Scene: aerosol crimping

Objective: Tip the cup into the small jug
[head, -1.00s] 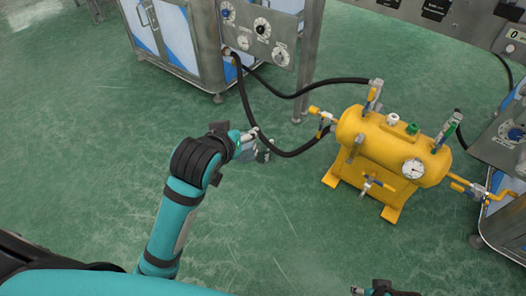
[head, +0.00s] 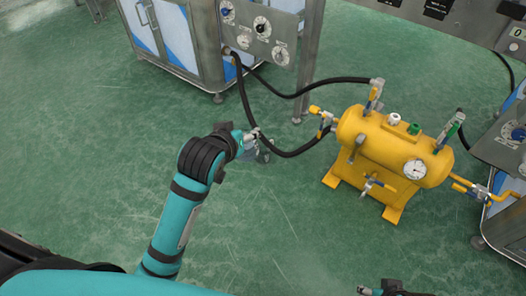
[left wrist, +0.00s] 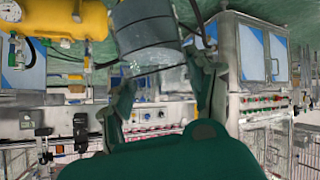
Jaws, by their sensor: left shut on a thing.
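A clear, see-through cup (left wrist: 148,45) fills the upper middle of the left wrist view. My left gripper (left wrist: 165,72) has a finger on each side of it and is shut on it. In the head view my left gripper (head: 258,146) is held out over the green floor, left of the yellow tank; the cup is small and hard to make out there. My right gripper (head: 388,290) shows only partly at the bottom edge, and its jaws cannot be read. I see no small jug in either view.
A yellow tank (head: 385,155) with valves and a gauge stands right of my left gripper. A black hose (head: 243,100) passes close behind the gripper. A steel cabinet (head: 178,38) stands at the back. Open green floor lies left and in front.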

